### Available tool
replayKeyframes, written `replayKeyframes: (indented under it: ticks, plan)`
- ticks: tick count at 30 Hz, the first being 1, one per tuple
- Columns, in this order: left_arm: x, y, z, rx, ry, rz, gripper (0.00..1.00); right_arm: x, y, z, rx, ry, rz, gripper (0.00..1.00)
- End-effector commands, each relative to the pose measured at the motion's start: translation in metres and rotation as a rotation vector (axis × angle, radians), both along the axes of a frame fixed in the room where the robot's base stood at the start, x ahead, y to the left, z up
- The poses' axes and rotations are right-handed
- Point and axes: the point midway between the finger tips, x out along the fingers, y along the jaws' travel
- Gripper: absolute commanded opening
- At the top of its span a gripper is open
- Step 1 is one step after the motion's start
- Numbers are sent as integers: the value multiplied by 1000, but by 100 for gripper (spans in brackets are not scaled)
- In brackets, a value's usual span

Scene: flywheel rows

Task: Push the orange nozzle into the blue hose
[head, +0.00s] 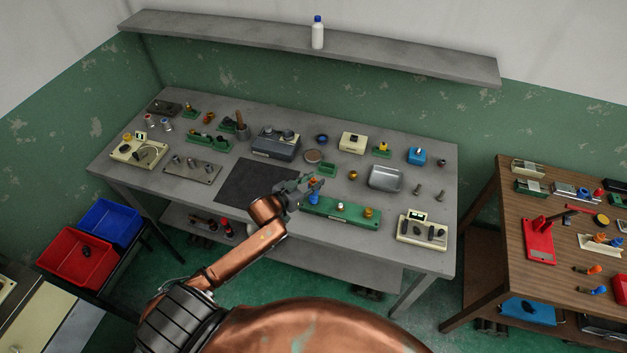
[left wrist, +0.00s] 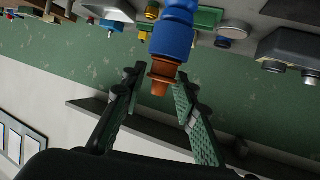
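The blue hose (head: 314,198) stands upright on the green block (head: 338,210) at the front of the grey bench. The orange nozzle (head: 313,182) is at its upper end. In the left wrist view the blue hose (left wrist: 174,35) comes down from the top, with the orange nozzle (left wrist: 161,80) against its end; how deep it sits I cannot tell. My left gripper (head: 308,184) is at the nozzle. In the left wrist view its two fingers (left wrist: 158,82) are apart, with the nozzle between their tips and gaps visible at the sides. My right gripper is not in view.
White and brass parts stand on the same green block, right of the hose. A dark mat (head: 257,184) lies left of it, and a metal tray (head: 386,178) behind right. A cream box (head: 422,231) stands at the front right. A shelf (head: 230,34) hangs behind.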

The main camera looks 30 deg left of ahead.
Motion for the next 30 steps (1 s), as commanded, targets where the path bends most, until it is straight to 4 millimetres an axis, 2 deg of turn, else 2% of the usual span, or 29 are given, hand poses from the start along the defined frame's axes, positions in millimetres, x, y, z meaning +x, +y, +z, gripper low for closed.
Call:
replayKeyframes:
  ticks: [6, 14, 17, 20, 30]
  plan:
    - [0, 0, 1, 0, -2, 0, 43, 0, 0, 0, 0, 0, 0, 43]
    - [0, 0, 2, 1, -2, 0, 43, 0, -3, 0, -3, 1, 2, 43]
    - [-6, 2, 3, 1, -1, 1, 43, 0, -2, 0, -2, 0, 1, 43]
    - [-19, 4, 7, 1, 0, 1, 43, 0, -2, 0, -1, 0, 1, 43]
    - [-84, 13, 31, 1, 0, 0, 43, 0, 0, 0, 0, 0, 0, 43]
